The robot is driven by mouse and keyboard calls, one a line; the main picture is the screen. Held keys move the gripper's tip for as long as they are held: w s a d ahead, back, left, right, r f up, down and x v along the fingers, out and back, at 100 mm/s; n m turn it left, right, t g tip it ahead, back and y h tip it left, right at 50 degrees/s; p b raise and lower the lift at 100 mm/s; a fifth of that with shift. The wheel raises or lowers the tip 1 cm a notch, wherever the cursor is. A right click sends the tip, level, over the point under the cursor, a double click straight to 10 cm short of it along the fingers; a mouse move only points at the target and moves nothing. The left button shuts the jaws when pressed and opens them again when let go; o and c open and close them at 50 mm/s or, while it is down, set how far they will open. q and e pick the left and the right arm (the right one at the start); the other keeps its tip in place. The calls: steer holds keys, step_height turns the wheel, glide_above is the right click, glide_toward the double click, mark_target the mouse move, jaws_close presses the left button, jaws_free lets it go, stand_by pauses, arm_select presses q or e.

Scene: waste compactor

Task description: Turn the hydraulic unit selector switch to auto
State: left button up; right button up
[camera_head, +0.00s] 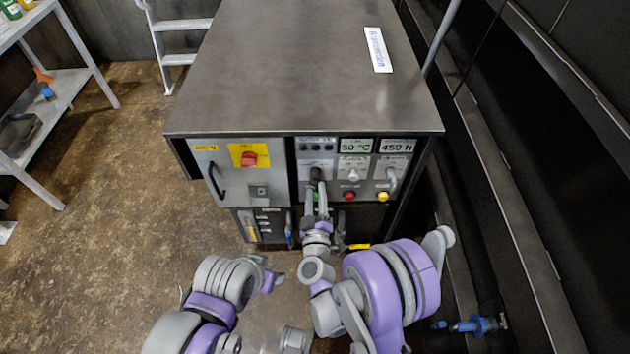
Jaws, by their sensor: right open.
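The hydraulic unit (300,80) is a large grey metal cabinet with a control panel on its front. A dark selector switch (316,173) sits on the panel's middle section, below a row of small dark round fittings. My right gripper (316,188) is in front of it, fingers pointing at the panel. Its fingers are open, with the tips at the lower part of the switch, one on each side. I cannot tell whether they touch it. The switch's lower part and its position marks are hidden or too small to read. My left arm is low in the picture; its gripper does not show.
Displays read 30 °C (356,146) and 450 h (397,146). A white knob (352,174), red button (349,196) and yellow button (383,197) are right of the gripper. A red rotary switch (249,159) on yellow is left. A shelf (60,90) stands far left; floor between is clear.

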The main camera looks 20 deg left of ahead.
mark_target(316, 189)
steer(key=shift+x, duration=1.9)
steer(key=shift+f, duration=0.1)
jaws_close()
